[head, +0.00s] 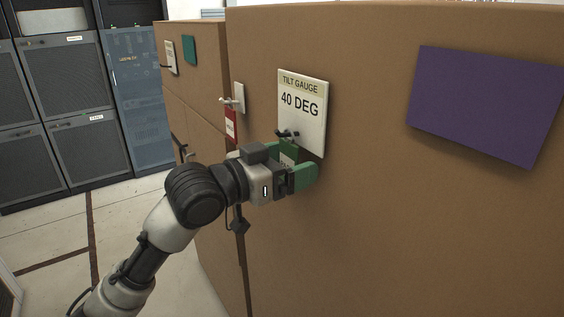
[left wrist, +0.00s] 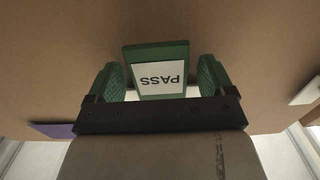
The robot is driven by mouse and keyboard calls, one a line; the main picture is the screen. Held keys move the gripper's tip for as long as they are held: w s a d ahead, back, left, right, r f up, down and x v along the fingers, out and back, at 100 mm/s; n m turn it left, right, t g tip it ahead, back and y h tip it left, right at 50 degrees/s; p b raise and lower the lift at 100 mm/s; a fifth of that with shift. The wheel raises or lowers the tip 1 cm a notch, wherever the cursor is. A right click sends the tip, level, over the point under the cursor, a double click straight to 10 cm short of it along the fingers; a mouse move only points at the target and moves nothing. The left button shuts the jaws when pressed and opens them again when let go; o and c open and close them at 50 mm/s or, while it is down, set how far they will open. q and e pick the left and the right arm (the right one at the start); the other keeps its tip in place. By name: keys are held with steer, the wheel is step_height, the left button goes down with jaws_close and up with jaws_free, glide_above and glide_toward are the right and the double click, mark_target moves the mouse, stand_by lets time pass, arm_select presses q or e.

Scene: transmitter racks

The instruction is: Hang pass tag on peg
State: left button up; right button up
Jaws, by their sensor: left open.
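The pass tag (head: 289,152) is green with a white label. It hangs just under the black peg (head: 287,133) on the white "TILT GAUGE 40 DEG" plate (head: 313,125). In the left wrist view the tag (left wrist: 160,50) shows its PASS label upside down, between my two green fingers. My left gripper (head: 297,165) is open, its fingers on either side of the tag with small gaps. The gripper partly hides the tag in the head view. The tag's top and its contact with the peg are too small to make out. My right gripper is out of view.
A red tag (head: 231,125) hangs by a peg on a white plate (head: 239,97) to the left. A purple panel (head: 485,105) is on the brown cabinet face (head: 400,220) at right. Dark racks (head: 75,75) stand at the back left. The floor there is clear.

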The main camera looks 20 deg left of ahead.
arm_select(q)
steer(key=c, duration=1)
steer(key=shift+s+a+r+p, duration=0.15)
steer(key=shift+r+p, duration=0.1)
steer(key=shift+p, duration=0.15)
steer(key=shift+s+a, duration=0.1)
steer(key=shift+s, duration=0.05)
steer(key=shift+s+a, duration=0.3)
steer(key=shift+s, duration=0.1)
steer(key=shift+r, duration=0.15)
